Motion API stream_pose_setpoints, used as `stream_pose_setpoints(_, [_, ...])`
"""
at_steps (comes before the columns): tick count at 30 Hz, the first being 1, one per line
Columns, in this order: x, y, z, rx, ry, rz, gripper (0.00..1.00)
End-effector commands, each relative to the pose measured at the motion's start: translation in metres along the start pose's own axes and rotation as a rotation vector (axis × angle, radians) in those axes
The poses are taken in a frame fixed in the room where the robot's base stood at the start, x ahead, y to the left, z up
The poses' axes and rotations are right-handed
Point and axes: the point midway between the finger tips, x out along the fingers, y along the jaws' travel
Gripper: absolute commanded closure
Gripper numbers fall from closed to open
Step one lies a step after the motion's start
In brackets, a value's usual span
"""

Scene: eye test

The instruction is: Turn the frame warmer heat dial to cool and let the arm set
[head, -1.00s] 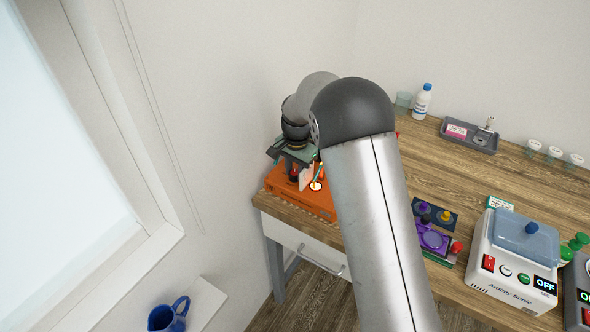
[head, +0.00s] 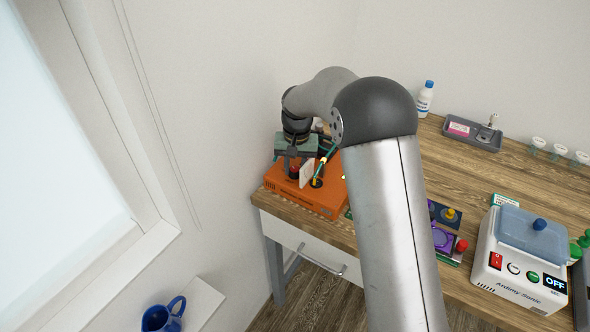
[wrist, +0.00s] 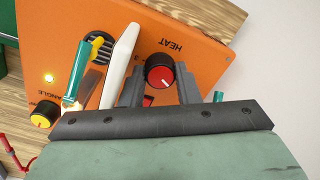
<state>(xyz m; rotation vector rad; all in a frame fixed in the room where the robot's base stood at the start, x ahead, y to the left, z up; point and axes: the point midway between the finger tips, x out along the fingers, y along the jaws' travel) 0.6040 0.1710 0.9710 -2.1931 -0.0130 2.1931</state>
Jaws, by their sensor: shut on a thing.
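The orange frame warmer (head: 288,196) sits at the left end of the wooden bench. In the wrist view its orange face (wrist: 200,40) carries the printed words HEAT and ANGLE. The heat dial (wrist: 160,72), black-sided with a red top and a pale pointer mark, is below the word HEAT. My gripper (wrist: 160,86) is shut on this dial, one finger on each side. The cool mark cannot be made out. A black and yellow knob (wrist: 44,114) is near the word ANGLE. In the head view my gripper (head: 291,172) is over the warmer and the dial is hidden.
A white upright piece (wrist: 120,62) stands close beside my left finger, with a teal-handled tool (wrist: 76,72) beyond it. The white Ardimy Sonic unit (head: 515,270), reading OFF, stands at the right. A grey tray (head: 472,134) lies at the back.

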Motion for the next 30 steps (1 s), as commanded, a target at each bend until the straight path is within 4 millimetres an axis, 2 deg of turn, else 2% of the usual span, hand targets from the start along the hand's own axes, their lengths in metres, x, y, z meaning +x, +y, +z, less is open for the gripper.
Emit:
stream_pose_setpoints(6, [0.0008,0.0001,-0.0005,-0.19,-0.006,-0.001,0.94])
stream_pose_setpoints(15, [-0.0001,0.0001,-0.0008,-0.384,-0.012,-0.001,0.94])
stream_pose_setpoints(30, [-0.0009,-0.0003,-0.0008,-0.485,-0.015,0.0,0.94])
